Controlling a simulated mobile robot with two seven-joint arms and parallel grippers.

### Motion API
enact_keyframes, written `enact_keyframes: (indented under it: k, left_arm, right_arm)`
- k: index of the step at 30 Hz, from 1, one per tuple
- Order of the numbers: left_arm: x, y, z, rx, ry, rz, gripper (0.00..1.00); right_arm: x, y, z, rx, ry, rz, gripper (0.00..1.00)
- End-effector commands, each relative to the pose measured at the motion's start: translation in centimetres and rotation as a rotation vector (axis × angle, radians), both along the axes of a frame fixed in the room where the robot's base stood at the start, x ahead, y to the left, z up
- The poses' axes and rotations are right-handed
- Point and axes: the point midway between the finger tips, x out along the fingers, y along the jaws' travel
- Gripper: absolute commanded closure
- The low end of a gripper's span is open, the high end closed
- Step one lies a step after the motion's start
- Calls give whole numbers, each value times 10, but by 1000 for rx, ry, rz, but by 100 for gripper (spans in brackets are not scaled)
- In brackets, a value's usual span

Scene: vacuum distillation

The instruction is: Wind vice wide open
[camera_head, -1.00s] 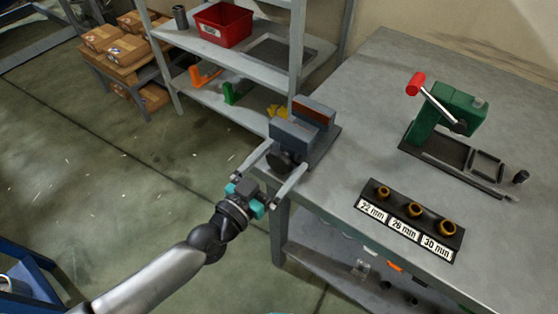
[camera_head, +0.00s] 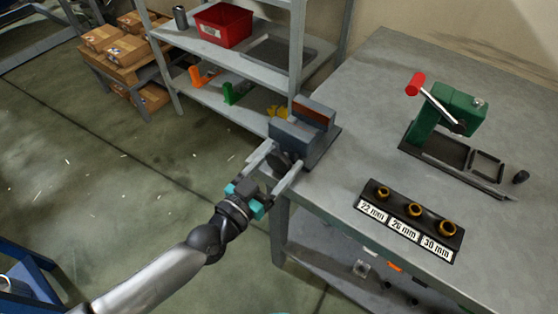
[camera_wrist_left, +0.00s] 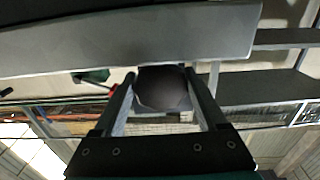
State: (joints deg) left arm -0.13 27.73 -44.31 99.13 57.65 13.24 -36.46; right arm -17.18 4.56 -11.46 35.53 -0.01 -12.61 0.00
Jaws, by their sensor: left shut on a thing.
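The blue-grey vice (camera_head: 300,138) sits on the left corner of the grey bench, its jaw with a brown face at the back. Its dark round handle knob (camera_head: 284,162) faces my left arm. My left gripper (camera_head: 280,165) is shut on the knob, one finger on each side. My right gripper is not in view.
On the bench (camera_head: 345,110) stand a green press (camera_head: 445,115) with a red-tipped lever and a black rack (camera_head: 412,218) with brass rings marked 22, 26 and 30 mm. A shelf (camera_head: 225,50) with a red bin (camera_head: 222,25) stands behind the vice.

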Motion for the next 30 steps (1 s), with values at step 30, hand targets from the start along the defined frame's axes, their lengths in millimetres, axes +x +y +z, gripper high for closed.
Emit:
enact_keyframes:
  k: [30]
  left_arm:
    - [0,-1,3,-458,322,3,81]
  right_arm:
    - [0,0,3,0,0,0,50]
